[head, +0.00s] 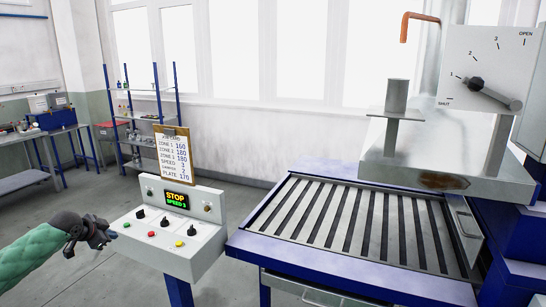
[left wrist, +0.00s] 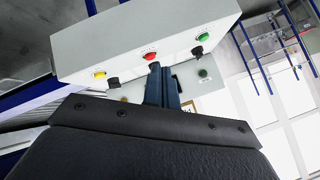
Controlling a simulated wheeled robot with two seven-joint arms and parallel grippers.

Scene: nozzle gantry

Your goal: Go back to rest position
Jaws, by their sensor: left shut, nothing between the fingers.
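My left gripper (head: 110,236) is at the lower left of the head view, at the left side of the grey control box (head: 205,255). It is shut and empty. In the left wrist view its dark fingers (left wrist: 162,88) are together, with the control box beyond them. The fingertips overlap the box near its red button (left wrist: 149,56); I cannot tell whether they touch it. The green sleeve of my left arm comes in from the left. My right gripper is not in view.
The box display (head: 177,200) reads "STOP SPEED 3". A clipboard (head: 172,155) stands behind it. The slatted blue table (head: 365,225) is to the right, under a metal block (head: 450,160) and a dial plate (head: 490,65). Shelves (head: 150,115) stand behind; open floor lies at left.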

